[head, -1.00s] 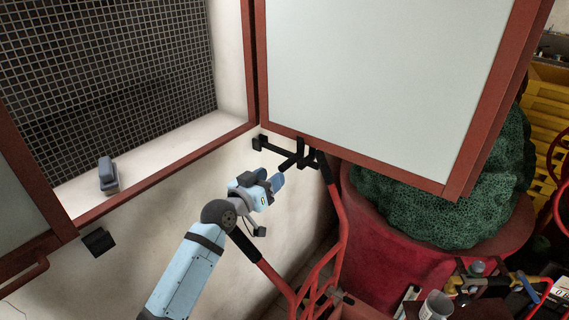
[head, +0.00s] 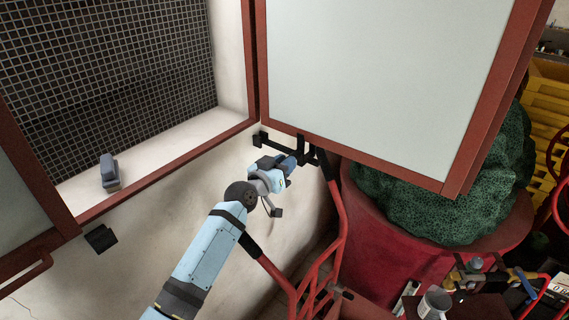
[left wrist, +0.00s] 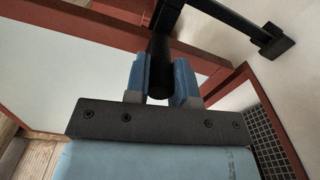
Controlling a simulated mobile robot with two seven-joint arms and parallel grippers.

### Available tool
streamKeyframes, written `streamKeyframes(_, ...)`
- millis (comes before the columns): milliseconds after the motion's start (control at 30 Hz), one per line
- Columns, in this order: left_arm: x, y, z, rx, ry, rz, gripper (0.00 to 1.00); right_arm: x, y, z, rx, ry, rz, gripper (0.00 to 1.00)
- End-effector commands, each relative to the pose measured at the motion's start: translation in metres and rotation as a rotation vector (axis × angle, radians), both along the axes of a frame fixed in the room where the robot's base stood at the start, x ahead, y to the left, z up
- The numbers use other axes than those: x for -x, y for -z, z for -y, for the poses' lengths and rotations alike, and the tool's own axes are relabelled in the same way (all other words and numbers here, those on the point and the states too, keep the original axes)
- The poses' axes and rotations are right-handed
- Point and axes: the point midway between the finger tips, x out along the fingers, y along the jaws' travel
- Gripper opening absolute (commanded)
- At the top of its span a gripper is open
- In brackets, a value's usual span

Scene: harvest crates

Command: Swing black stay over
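The black stay (head: 280,149) runs from a block on the wall below the window frame to the lower edge of the open red-framed shutter (head: 385,80). In the left wrist view a black rounded bar of it (left wrist: 159,55) passes down between my fingers. My left gripper (head: 291,163) is at the stay, below the shutter's lower edge. Its two blue fingers (left wrist: 160,82) stand on either side of the bar, very near it. Whether they press on it cannot be told. The bar's end is partly hidden between the fingers. My right gripper is not in view.
A red hand truck (head: 337,230) with black grips stands close behind and below my left arm. A large red pot (head: 400,250) with a green bush is to the right. A grey-blue object (head: 109,172) lies on the window sill. A black catch (head: 100,238) is on the wall.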

Motion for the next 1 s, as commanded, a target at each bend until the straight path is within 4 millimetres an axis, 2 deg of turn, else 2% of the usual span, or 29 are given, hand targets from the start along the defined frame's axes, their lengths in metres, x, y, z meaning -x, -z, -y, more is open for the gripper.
streamKeyframes(167,0.0,0.004,0.0,-0.011,0.0,0.006,0.0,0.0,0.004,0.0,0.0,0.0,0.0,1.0)
streamKeyframes(400,0.002,0.025,0.003,-0.099,0.0,0.065,0.0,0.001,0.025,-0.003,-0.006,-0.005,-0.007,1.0)
streamKeyframes(667,0.002,0.022,0.003,-0.104,0.0,0.069,0.0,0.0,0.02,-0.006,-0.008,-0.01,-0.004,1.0)
streamKeyframes(700,0.002,0.022,0.003,-0.104,0.0,0.069,0.3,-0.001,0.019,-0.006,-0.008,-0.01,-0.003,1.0)
streamKeyframes(767,0.002,0.022,0.003,-0.104,0.0,0.069,0.44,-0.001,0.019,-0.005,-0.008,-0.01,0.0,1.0)
streamKeyframes(800,0.002,0.022,0.003,-0.104,0.0,0.069,0.48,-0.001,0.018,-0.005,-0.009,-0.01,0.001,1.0)
streamKeyframes(1000,0.002,0.022,0.003,-0.103,0.0,0.069,0.48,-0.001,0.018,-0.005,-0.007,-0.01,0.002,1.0)
